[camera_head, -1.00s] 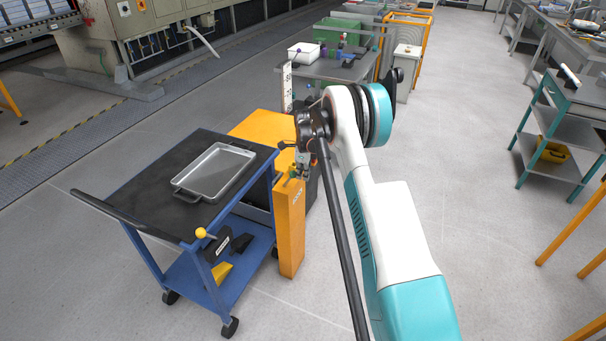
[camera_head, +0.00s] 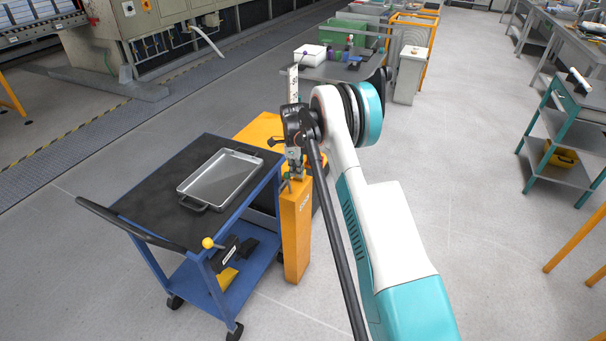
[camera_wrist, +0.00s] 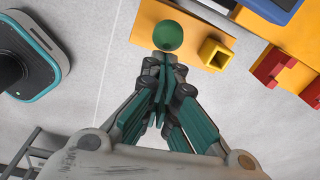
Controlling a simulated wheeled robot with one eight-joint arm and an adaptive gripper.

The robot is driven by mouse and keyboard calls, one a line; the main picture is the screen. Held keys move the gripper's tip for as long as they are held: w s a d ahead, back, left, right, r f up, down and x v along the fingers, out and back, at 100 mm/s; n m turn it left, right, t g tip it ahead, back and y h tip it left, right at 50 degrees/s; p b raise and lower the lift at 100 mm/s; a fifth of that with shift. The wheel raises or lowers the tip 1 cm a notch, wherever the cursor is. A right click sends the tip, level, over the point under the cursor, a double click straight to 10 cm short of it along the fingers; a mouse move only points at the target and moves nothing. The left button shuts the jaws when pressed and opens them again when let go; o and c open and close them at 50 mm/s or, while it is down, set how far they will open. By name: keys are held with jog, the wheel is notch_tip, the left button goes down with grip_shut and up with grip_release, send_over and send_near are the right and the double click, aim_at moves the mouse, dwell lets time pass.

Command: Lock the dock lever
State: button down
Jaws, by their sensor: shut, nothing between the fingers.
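The orange dock post (camera_head: 296,238) stands upright at the right side of the blue cart. In the wrist view a round green knob (camera_wrist: 168,36), apparently the dock lever's end, shows in front of a yellow plate (camera_wrist: 147,20). The rest of the lever is hidden behind or under the knob. My gripper (camera_head: 296,172) is over the top of the post in the head view. In the wrist view my gripper (camera_wrist: 160,64) is shut and empty, its fingertips just below the knob. I cannot tell whether they touch it.
The blue cart (camera_head: 262,262) has a black top bearing a grey metal tray (camera_head: 222,178). A yellow ball handle (camera_head: 208,243) sits at its near corner. In the wrist view a yellow square tube (camera_wrist: 214,54) and a red part (camera_wrist: 272,66) are right of the knob. Floor to the right is open.

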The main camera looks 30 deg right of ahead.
jog(key=w+a, duration=0.2)
jog(key=w, duration=0.1)
jog(key=shift+a+r, duration=0.1)
jog(key=shift+a, duration=0.05)
jog(key=shift+w+a+f, duration=0.25)
jog(key=shift+w+a, duration=0.5)
jog(key=shift+w, duration=0.2)
